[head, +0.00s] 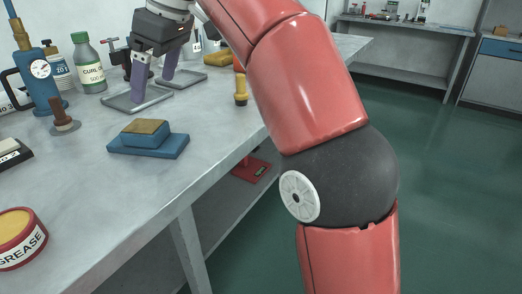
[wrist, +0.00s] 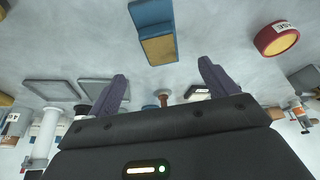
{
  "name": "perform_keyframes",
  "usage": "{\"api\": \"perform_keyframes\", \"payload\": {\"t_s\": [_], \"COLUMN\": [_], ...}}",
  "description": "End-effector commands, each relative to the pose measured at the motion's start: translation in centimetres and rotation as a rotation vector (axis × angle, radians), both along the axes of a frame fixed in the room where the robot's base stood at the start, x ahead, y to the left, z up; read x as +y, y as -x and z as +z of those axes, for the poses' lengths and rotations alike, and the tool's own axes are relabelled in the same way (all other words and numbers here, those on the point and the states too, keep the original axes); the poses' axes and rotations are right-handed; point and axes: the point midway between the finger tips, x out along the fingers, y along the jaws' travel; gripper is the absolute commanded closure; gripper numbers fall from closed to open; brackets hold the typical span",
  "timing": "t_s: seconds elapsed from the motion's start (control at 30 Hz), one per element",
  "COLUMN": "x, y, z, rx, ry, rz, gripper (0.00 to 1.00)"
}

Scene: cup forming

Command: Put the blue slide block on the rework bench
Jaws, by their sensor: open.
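The blue slide block (head: 172,147) lies on the grey bench (head: 216,124), a stepped blue piece with a tan top. In the wrist view the block (wrist: 150,14) shows at the top centre, beyond my fingertips. My gripper (head: 152,90) is open and empty, its two purple fingers pointing down over the bench, farther back than the block and apart from it. In the wrist view my gripper (wrist: 163,70) has its fingers spread wide. Which bench is the rework bench I cannot tell; another bench (head: 405,27) stands at the back right.
Grey trays (head: 152,96) lie by my fingers. A green bottle (head: 88,66), a blue pump with a gauge (head: 43,88) and a brown plunger (head: 62,119) stand left. A grease tin (head: 21,238) is at front left. A brass piece (head: 240,92) stands near the bench edge. Green floor is clear.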

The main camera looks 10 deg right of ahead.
Motion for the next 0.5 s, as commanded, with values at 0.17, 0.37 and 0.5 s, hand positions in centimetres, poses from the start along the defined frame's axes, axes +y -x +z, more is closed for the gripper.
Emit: {"api": "perform_keyframes", "payload": {"t_s": [0.17,0.37,0.5], "x": [-0.7,-5.4,-10.4], "y": [0.3,2.2,4.7], "z": [-0.2,-2.4,-5.8], "rx": [-0.001,-0.013,-0.03], "ry": [0.006,0.024,0.027], "rz": [-0.038,-0.292,-0.535], "gripper": [0.15,0.15,0.15]}}
